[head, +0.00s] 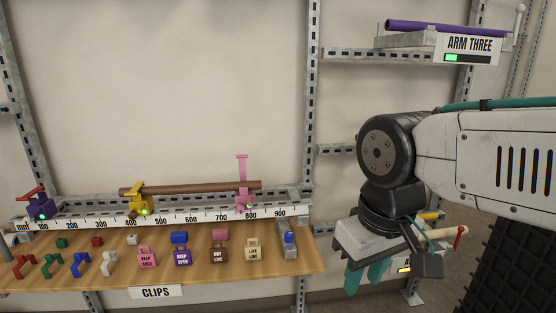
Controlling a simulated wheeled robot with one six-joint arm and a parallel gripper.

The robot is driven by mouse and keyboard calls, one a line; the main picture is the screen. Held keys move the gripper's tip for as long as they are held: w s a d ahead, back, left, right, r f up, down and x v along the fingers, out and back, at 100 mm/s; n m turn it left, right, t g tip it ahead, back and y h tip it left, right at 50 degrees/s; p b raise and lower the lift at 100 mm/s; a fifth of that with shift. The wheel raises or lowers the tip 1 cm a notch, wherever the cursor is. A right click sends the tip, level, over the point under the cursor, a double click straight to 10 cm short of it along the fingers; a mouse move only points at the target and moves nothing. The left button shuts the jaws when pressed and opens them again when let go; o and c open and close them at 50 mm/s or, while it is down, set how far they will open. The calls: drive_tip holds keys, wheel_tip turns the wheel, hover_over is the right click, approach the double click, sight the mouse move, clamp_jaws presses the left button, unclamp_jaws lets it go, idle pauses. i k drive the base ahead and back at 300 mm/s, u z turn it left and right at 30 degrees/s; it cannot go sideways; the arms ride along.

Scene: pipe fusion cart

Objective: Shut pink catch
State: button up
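The pink catch (242,169) stands upright as a thin post with a crosspiece on top. It rises from the pink clamp (244,201) near the 800 mark of the white rail. A brown pipe (195,188) lies along the rail, with its right end at the pink clamp. My gripper (366,276) is to the right of the rail and well apart from the pink catch. Its teal fingers point down with a gap between them, and nothing shows in it.
A yellow clamp (138,200) holds the pipe's left part. A purple clamp (41,208) with a red lever stands at the far left. Below the rail, a wooden shelf (210,271) carries coloured clips and tagged locks. A purple pipe (430,27) lies on the upper right shelf.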

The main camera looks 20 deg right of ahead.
sight(242, 169)
drive_tip(key=z, duration=0.25)
drive_tip(key=i, duration=0.95)
drive_tip(key=z, duration=0.2)
